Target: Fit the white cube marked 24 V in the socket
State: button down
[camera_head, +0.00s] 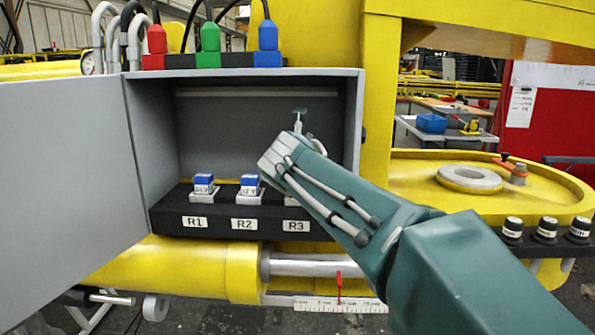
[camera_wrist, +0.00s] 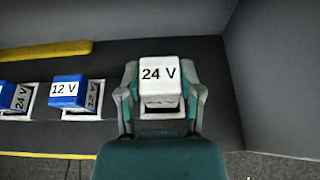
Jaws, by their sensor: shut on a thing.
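The white cube marked 24 V (camera_wrist: 160,73) is between the two fingers of my gripper (camera_wrist: 161,92) in the wrist view, its label facing up. My gripper is shut on it. The white rim of the R3 socket (camera_wrist: 162,116) shows just at the cube's near side. I cannot tell whether the cube sits in the socket or is held just above it. In the head view my arm's end is inside the grey box above the R3 label (camera_head: 296,226) and hides the cube and most of that socket.
A blue-topped cube stands in R1 (camera_head: 203,184) and another in R2 (camera_head: 250,185), left of my gripper. The box's side wall (camera_wrist: 270,60) is close on the right. The open door (camera_head: 65,190) is at the left. Red, green and blue plugs (camera_head: 210,38) stand on top.

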jog(key=shift+f, duration=1)
dwell(0.4)
jog(key=shift+c, duration=0.9)
grip_release()
jog(key=v, duration=1.2)
jog(key=shift+f, duration=0.2)
